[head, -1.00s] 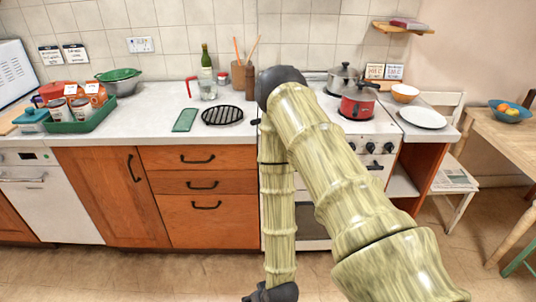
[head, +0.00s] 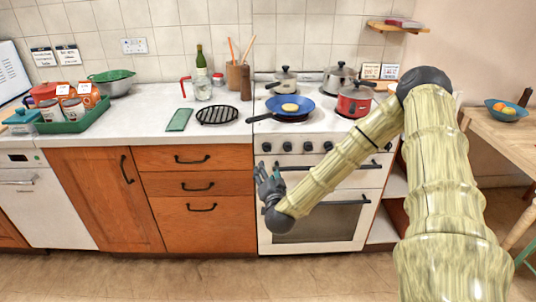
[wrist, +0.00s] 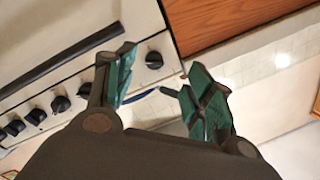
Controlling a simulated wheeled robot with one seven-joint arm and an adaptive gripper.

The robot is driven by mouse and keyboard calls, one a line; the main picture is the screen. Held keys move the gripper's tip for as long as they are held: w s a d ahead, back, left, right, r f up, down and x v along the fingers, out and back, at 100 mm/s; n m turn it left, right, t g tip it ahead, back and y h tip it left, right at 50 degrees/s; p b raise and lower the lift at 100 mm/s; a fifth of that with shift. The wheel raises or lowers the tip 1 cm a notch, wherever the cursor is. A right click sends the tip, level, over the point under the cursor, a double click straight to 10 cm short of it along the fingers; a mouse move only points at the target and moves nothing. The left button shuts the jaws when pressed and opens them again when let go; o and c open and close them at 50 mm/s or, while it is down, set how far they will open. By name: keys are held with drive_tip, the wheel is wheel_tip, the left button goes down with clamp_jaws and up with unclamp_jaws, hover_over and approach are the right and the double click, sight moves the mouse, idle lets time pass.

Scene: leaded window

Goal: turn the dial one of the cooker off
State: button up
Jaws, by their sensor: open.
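The white cooker (head: 330,205) has a row of black dials along its front panel; any numbers on them are too small to read. The leftmost dial (head: 266,147) is beside the wooden drawers. In the wrist view, this end dial (wrist: 154,60) lies ahead of the fingers, by the left fingertip and apart from it. Several other dials (wrist: 60,103) run off to the left. My gripper (head: 268,178) is open and empty, in front of the cooker's left side, just below the leftmost dial. Its green-padded fingers (wrist: 158,88) are spread. I cannot tell the dials' settings.
A blue frying pan (head: 290,108) with yellow food sits on the hob, its handle jutting left over the worktop. A red pot (head: 354,101) and two lidded grey pans stand behind and right. The oven handle (head: 345,167) sticks out below the dials. Floor in front is clear.

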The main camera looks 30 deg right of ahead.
sight(268, 150)
drive_tip(key=shift+m+h, duration=0.4)
drive_tip(key=shift+h, duration=0.2)
drive_tip(key=x, duration=0.4)
drive_tip(key=d+r+x, duration=0.1)
drive_tip(key=x, duration=0.3)
drive_tip(key=p+x, duration=0.1)
drive_tip(key=x, duration=0.2)
drive_tip(key=shift+d+r, duration=0.35)
drive_tip(key=shift+d, duration=0.05)
drive_tip(key=shift+c, duration=0.2)
drive_tip(key=c, duration=1)
